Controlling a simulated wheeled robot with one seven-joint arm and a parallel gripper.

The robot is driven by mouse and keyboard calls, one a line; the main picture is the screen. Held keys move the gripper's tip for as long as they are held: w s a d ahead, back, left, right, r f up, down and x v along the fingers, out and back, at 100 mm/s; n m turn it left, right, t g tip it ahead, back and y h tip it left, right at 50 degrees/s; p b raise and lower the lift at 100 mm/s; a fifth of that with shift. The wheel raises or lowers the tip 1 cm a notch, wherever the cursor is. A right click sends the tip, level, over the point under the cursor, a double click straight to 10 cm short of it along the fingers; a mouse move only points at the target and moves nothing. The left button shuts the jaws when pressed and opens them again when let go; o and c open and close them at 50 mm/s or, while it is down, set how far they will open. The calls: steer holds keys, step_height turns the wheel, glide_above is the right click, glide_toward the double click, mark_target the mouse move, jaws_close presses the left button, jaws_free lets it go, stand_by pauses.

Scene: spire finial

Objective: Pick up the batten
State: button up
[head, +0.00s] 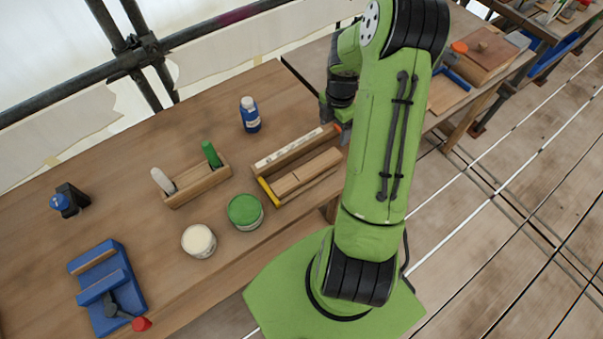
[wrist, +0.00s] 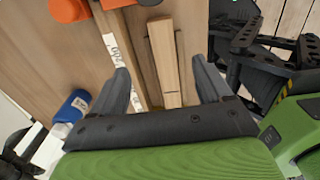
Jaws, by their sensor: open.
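The batten (head: 308,172), a pale wooden strip, lies in a shallow wooden tray (head: 262,190) with a yellow-marked left end, in the head view just left of my arm. In the wrist view the batten (wrist: 163,55) runs lengthwise between the fingers of my gripper (wrist: 161,68). My gripper is open and empty, with one finger to each side of the batten's line. I cannot tell how high above it the fingertips are. In the head view my arm hides most of the gripper and the tray's right end.
A white printed strip (head: 288,148) lies alongside the batten. A blue bottle (head: 250,115), a green-topped tub (head: 245,211), a white-topped tub (head: 199,241) and a marker holder (head: 198,186) stand nearby. A blue fixture (head: 108,285) is at the lower left.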

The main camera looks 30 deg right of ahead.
mark_target(332, 155)
step_height(332, 155, down, 12)
steer(key=shift+s+d+f, duration=0.1)
steer(key=shift+d+f, duration=0.05)
steer(key=shift+f, duration=0.05)
steer(key=shift+c, duration=0.4)
steer(key=shift+r, duration=0.1)
steer(key=c, duration=1.2)
step_height(332, 155, up, 10)
